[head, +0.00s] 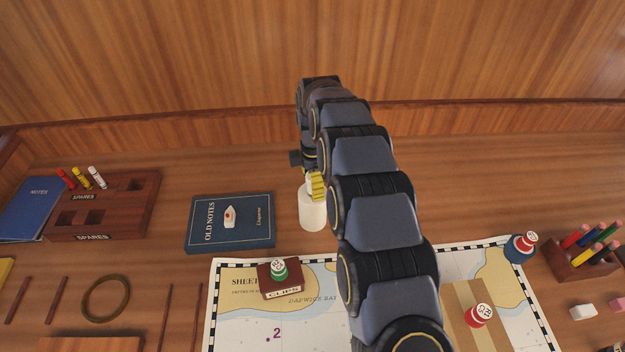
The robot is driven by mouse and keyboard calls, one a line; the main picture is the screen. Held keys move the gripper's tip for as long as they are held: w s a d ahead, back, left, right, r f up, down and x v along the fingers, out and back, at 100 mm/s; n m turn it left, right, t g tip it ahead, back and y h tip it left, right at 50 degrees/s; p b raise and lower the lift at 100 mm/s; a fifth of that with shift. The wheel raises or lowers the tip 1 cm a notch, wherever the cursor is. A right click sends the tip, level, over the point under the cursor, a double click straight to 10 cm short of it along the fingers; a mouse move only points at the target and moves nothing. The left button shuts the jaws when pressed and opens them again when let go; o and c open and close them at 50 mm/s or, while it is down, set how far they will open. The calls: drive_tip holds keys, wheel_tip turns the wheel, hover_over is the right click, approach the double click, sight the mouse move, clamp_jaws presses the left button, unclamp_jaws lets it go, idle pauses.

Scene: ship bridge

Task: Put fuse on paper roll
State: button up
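A white upright cylinder (312,212), which looks like the paper roll, stands on the desk right of the dark blue book. My gripper (312,172) is directly above its top, partly hidden by my arm. A yellow ribbed piece and a small pale piece show there; I cannot tell whether they are gripper parts or a held fuse, nor whether they touch the roll. Red (66,178), yellow (96,177) and white (97,176) fuse-like sticks stand in the wooden spares rack (140,205) at the left.
The old notes book (255,235) bears a small white boat-like piece (230,216). A chart (235,320) holds a green-based stamp (279,268) on a clips box and a red one (478,315). A pen block (568,262) stands right. The back wall is close behind my gripper.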

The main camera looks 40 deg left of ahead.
drive_tip(key=shift+r, duration=0.1)
wheel_tip(320, 180, up, 12)
drive_tip(key=shift+r, duration=0.1)
drive_tip(key=s+d+r+m, duration=0.1)
drive_tip(key=d+r+m, duration=0.3)
drive_tip(key=d, duration=0.5)
drive_tip(key=d+r+m, duration=0.2)
drive_tip(key=d+m, duration=0.4)
drive_tip(key=d, duration=0.3)
drive_tip(key=s+d+r+m, duration=0.1)
drive_tip(key=d+r+m, duration=0.3)
drive_tip(key=d, duration=0.6)
drive_tip(key=s+d+f+m, duration=0.2)
drive_tip(key=s+d+m, duration=0.5)
drive_tip(key=s, duration=0.3)
drive_tip(key=s+d+f+m+g, duration=0.1)
drive_tip(key=s+d+f+m, duration=0.1)
drive_tip(key=s+d+m, duration=0.6)
drive_tip(key=shift+s+f+g, duration=0.3)
drive_tip(key=shift+s, duration=0.95)
